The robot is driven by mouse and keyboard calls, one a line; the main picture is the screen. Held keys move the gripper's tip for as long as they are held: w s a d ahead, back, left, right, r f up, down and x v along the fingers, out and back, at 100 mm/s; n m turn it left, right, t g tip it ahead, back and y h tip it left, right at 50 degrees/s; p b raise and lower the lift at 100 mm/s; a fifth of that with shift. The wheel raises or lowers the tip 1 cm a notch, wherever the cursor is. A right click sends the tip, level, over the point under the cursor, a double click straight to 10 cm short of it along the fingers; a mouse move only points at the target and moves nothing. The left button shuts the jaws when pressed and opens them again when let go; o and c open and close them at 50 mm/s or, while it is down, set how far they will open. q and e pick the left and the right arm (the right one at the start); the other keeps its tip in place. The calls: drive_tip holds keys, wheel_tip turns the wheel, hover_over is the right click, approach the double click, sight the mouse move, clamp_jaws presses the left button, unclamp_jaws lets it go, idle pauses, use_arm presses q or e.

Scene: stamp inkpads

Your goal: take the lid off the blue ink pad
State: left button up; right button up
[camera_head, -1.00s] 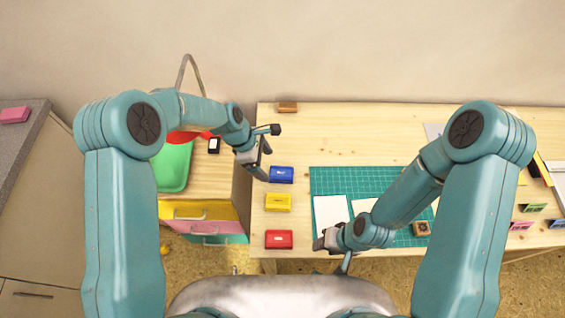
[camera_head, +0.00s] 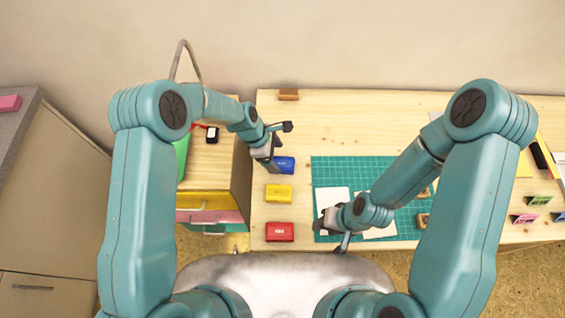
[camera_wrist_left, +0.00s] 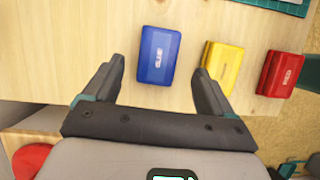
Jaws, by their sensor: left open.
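The blue ink pad (camera_head: 285,165) lies on the wooden table near its left edge, with its lid on. In the left wrist view the blue ink pad (camera_wrist_left: 158,55) lies ahead of the fingertips, between the lines of the two fingers. My left gripper (camera_head: 277,167) is open and empty, at the left side of the pad in the head view; its fingers (camera_wrist_left: 158,78) are spread wider than the pad. I cannot tell whether a finger touches it. My right gripper (camera_head: 328,226) is over the front edge of the cutting mat; its jaws are not clear.
A yellow pad (camera_head: 278,194) and a red pad (camera_head: 280,232) lie in a row in front of the blue one. A green cutting mat (camera_head: 375,170) with white paper (camera_head: 333,200) is to the right. A drawer unit (camera_head: 210,170) stands left of the table.

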sight(282, 163)
use_arm(q)
drive_tip(key=b+x, duration=0.1)
drive_tip(key=x, duration=0.3)
drive_tip(key=shift+a+b, duration=0.25)
drive_tip(key=shift+b, duration=0.15)
use_arm(e)
drive_tip(key=shift+s+a+f, duration=0.1)
drive_tip(key=shift+s+f, duration=0.05)
drive_tip(key=shift+f, duration=0.45)
drive_tip(key=shift+s+a+f, duration=0.1)
drive_tip(key=shift+f, duration=0.45)
use_arm(q)
drive_tip(key=shift+w+d+f, duration=0.1)
drive_tip(key=shift+w+d, duration=0.05)
drive_tip(key=shift+w, duration=0.1)
use_arm(e)
drive_tip(key=shift+w+d, duration=0.15)
drive_tip(key=shift+w, duration=0.05)
use_arm(q)
drive_tip(key=shift+s+r, duration=0.2)
drive_tip(key=shift+s, duration=0.05)
drive_tip(key=c, duration=0.8)
use_arm(e)
drive_tip(key=shift+s+r, duration=0.15)
drive_tip(key=shift+s, duration=0.1)
use_arm(q)
drive_tip(key=c, duration=0.3)
drive_tip(key=shift+w, duration=0.1)
use_arm(e)
drive_tip(key=shift+w, duration=0.1)
